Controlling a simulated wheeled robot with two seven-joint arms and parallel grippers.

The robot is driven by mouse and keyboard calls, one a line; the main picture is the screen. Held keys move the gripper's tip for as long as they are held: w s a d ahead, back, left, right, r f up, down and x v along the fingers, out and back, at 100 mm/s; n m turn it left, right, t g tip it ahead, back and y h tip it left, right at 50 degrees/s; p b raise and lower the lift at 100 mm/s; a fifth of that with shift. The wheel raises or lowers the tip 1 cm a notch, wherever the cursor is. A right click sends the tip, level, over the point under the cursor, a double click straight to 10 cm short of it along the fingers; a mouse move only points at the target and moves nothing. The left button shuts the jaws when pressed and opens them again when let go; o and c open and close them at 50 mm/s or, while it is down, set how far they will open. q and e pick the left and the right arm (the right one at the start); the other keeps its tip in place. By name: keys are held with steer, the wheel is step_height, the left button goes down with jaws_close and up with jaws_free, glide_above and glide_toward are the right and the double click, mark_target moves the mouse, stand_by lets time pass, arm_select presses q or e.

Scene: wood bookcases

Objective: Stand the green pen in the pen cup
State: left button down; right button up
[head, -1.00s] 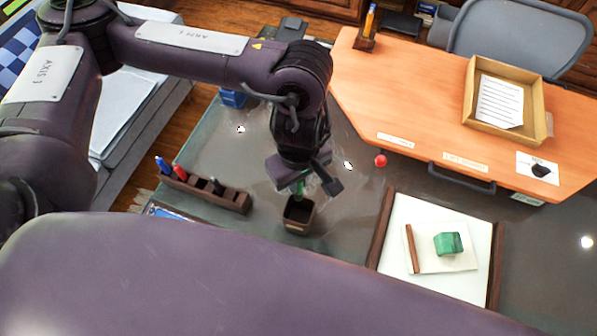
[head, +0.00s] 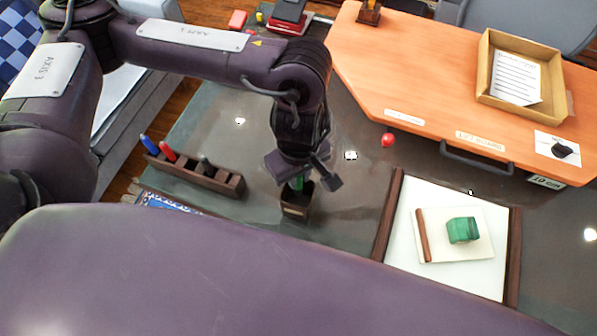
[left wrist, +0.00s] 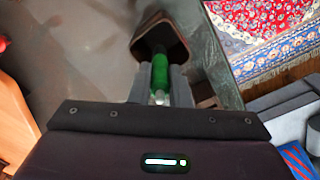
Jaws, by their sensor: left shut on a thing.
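My left gripper (head: 302,178) is shut on the green pen (head: 298,184) and points down over the pen cup. The pen is roughly upright, and its lower end overlaps the mouth of the dark brown, square pen cup (head: 296,212). In the left wrist view, the green pen (left wrist: 160,72) sits between the fingers and its far end shows within the cup's opening (left wrist: 158,24). I cannot tell how deep it is or whether it touches the bottom. The fingers hide the pen's upper part. My right gripper is not in view.
A wooden pen rack (head: 228,184) with blue, red and dark pens stands left of the cup. To the right lie a white board (head: 398,250) with dark side rails and a green block (head: 463,230). A red ball-like knob (head: 388,140) is near the orange desk (head: 400,80).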

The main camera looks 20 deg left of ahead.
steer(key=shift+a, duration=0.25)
arm_select(q)
steer(key=c, duration=1.3)
jaws_free()
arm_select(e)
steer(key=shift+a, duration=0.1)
arm_select(q)
steer(key=shift+r, duration=3.9)
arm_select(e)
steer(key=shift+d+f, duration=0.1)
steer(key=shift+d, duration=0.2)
arm_select(q)
steer(key=shift+s, duration=0.1)
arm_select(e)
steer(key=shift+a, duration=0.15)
